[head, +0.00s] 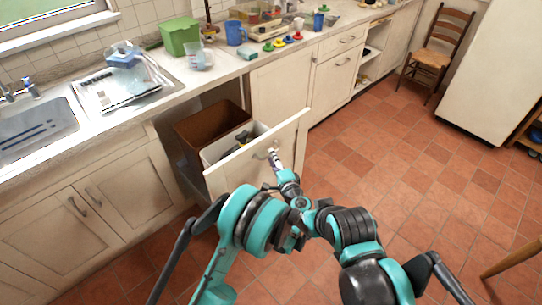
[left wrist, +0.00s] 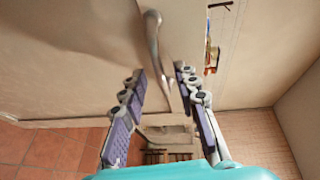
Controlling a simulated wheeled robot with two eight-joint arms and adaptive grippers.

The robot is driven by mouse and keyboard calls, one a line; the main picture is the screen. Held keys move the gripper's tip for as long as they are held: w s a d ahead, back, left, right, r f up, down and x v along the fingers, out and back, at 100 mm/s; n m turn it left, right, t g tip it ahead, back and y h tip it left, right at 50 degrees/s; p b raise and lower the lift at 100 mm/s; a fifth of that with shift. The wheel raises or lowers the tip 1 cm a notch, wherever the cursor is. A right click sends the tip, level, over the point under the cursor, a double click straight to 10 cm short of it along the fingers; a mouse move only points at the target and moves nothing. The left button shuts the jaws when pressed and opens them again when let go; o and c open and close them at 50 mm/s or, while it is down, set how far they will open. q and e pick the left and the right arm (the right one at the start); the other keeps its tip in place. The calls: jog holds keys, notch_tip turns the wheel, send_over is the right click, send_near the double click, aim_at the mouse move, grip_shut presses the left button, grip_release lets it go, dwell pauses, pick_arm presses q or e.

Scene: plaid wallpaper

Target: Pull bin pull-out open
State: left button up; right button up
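The bin pull-out (head: 255,155) is a cream front panel standing out from the cabinet run, partly open. Behind it show a brown bin (head: 205,130) and a light grey bin (head: 222,146) with dark items in it. Its curved metal handle (head: 262,155) is on the front, and it also shows in the left wrist view (left wrist: 154,40). My left gripper (head: 274,154) is at this handle. In the left wrist view its fingers (left wrist: 161,75) are apart, one on each side of the handle, with gaps visible. My right gripper cannot be made out.
The counter above holds a green box (head: 181,36), a blue jug (head: 235,33) and a dish tray (head: 120,85). Closed cabinet doors (head: 110,205) lie left of the pull-out. The tiled floor (head: 400,165) is clear to the right, with a chair (head: 436,52) farther back.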

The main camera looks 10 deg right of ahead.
pick_arm(q)
jog(key=s, duration=0.3)
jog(key=s+d, duration=0.1)
jog(key=s, duration=0.1)
jog(key=shift+s+r, duration=0.3)
jog(key=shift+s, duration=0.05)
